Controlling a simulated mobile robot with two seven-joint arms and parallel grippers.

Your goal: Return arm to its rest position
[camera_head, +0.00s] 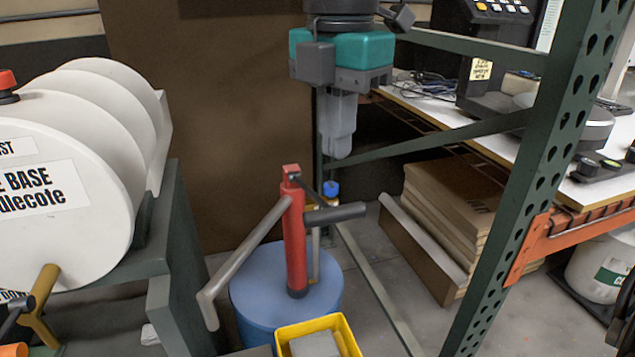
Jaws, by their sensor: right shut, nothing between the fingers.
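My right gripper (340,148) hangs down from the top middle of the head view, with a teal and grey body and pale grey fingers. Its fingers are shut with nothing between them. It is in the air above a red hand pump (295,235) with a grey lever, and apart from it in the picture. The pump stands on a blue drum (255,300). My left gripper is not in view.
A green perforated rack post (540,170) and rails stand close on the right. White drums (90,225) lie on a stand at left. A yellow bin (347,335) is at the bottom. Stacked boxes (450,215) and a cluttered white bench (585,188) are behind.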

